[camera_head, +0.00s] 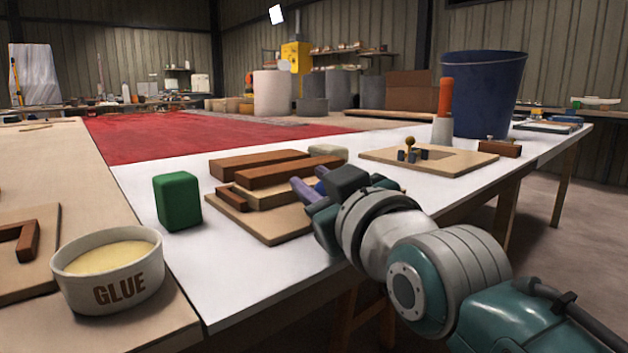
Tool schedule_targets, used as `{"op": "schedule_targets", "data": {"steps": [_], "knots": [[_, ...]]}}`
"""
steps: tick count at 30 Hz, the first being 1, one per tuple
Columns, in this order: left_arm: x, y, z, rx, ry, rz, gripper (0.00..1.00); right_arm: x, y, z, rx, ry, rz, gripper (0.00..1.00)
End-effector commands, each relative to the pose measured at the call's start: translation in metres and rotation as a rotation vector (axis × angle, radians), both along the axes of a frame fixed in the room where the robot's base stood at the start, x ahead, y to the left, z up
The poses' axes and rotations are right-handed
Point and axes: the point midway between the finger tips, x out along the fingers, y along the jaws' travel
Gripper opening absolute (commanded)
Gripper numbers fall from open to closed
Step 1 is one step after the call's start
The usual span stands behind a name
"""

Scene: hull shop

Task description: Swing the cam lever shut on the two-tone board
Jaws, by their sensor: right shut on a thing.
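A tan baseboard (258,224) lies on the white table, carrying a light-and-dark stack that looks like the two-tone board (258,199). Two long brown wooden bars (290,172) lie at its top, and a short brown block (232,199) sits at its left end. My right gripper (309,187) reaches in from the lower right, its purple fingers at the right end of the stack. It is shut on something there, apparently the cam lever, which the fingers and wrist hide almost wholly. I cannot tell the lever's angle. My left gripper is out of view.
A green block (178,201) and a glue bowl (107,268) stand to the left. Behind and right are another board with small pegs (462,160), an orange-handled tool (444,110) and a dark blue bucket (484,93). The white table front is clear.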

Motion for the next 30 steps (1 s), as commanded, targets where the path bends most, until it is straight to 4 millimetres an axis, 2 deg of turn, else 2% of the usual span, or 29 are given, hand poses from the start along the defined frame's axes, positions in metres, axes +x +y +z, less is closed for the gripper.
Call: {"op": "schedule_targets", "data": {"steps": [4, 5, 13, 23, 26, 30], "knots": [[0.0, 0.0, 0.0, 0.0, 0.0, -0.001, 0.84, 0.0, 0.0, -0.001, -0.001, 0.002, 0.0, 0.0], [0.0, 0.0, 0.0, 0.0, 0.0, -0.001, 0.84, 0.0, 0.0, -0.001, -0.001, 0.002, 0.0, 0.31], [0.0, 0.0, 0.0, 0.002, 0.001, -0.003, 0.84, 0.0, -0.001, -0.001, -0.001, 0.002, -0.001, 0.6], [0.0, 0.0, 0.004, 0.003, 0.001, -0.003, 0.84, -0.004, -0.003, 0.0, -0.001, 0.003, -0.001, 0.6], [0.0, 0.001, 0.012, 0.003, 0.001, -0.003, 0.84, -0.015, -0.008, 0.001, -0.002, 0.004, -0.002, 0.6], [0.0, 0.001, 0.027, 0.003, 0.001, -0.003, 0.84, -0.039, -0.017, 0.003, -0.002, 0.005, -0.002, 0.6]]}}
